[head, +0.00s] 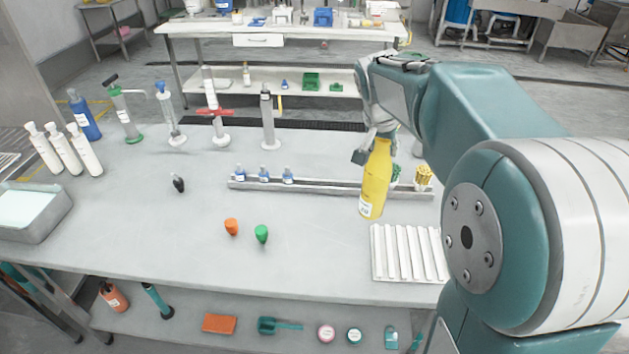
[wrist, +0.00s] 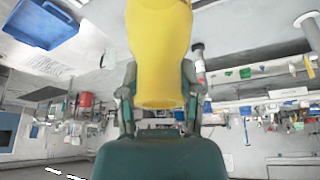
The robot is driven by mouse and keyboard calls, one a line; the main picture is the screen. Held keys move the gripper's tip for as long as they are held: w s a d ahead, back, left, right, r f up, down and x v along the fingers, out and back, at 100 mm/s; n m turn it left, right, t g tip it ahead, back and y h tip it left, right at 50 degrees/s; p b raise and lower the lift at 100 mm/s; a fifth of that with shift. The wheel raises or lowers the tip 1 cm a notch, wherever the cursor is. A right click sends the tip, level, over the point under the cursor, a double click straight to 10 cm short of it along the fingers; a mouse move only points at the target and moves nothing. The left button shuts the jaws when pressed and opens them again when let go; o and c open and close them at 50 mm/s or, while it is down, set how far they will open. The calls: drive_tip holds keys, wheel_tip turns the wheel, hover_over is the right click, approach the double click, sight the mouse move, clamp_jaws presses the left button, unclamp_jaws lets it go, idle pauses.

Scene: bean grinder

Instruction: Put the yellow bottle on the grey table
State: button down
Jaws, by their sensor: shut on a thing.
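The yellow bottle (head: 376,180) is in my gripper (head: 372,143), near the right part of the grey table (head: 150,230). The bottle hangs slightly tilted, with a white label near its lower end. I cannot tell for sure whether its base touches the table. In the wrist view the yellow bottle (wrist: 158,50) fills the upper middle, between the two fingers of my gripper (wrist: 158,95). My gripper is shut on it. My arm hides the right side of the table in the head view.
A metal rack (head: 320,187) with small blue-capped bottles runs behind the yellow bottle. A white ribbed tray (head: 408,254) lies in front, to the right. An orange stopper (head: 231,226) and a green stopper (head: 261,234) lie left.

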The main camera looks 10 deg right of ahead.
drive_tip(key=w+a+f, duration=0.3)
drive_tip(key=a+f, duration=0.7)
drive_tip(key=f, duration=0.1)
drive_tip(key=shift+w+f, duration=0.25)
drive_tip(key=shift+w, duration=0.1)
drive_tip(key=shift+c, duration=1.4)
unclamp_jaws()
drive_tip(key=v, duration=1.1)
drive_tip(key=s+d+n+t+y, duration=0.1)
drive_tip(key=s+n, duration=0.7)
drive_tip(key=s, duration=1.7)
drive_tip(key=shift+f+n+t+y, duration=0.35)
drive_tip(key=shift+t+y, duration=0.35)
drive_tip(key=shift+y, duration=0.4)
